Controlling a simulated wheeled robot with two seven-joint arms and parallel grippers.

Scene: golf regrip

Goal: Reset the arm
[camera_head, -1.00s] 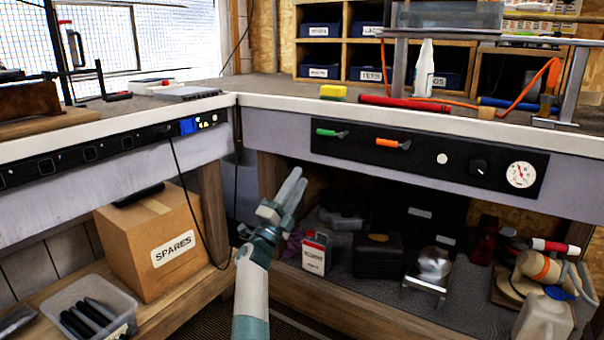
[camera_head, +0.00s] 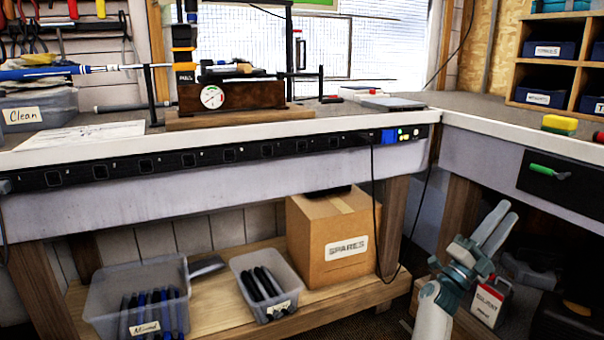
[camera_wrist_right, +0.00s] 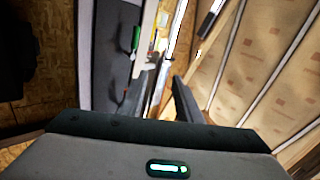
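My right gripper (camera_head: 505,212) is at the lower right of the head view, raised in front of the corner where the two benches meet. Its two pale fingers point up and stand a little apart with nothing between them. In the right wrist view the same two dark fingers (camera_wrist_right: 169,85) show a narrow empty gap. My left gripper is in neither view.
The left bench (camera_head: 250,135) carries a wooden block with a dial gauge (camera_head: 212,97). Under it are a SPARES box (camera_head: 330,240) and clear bins (camera_head: 265,285). A red-and-white can (camera_head: 490,302) stands behind my right arm.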

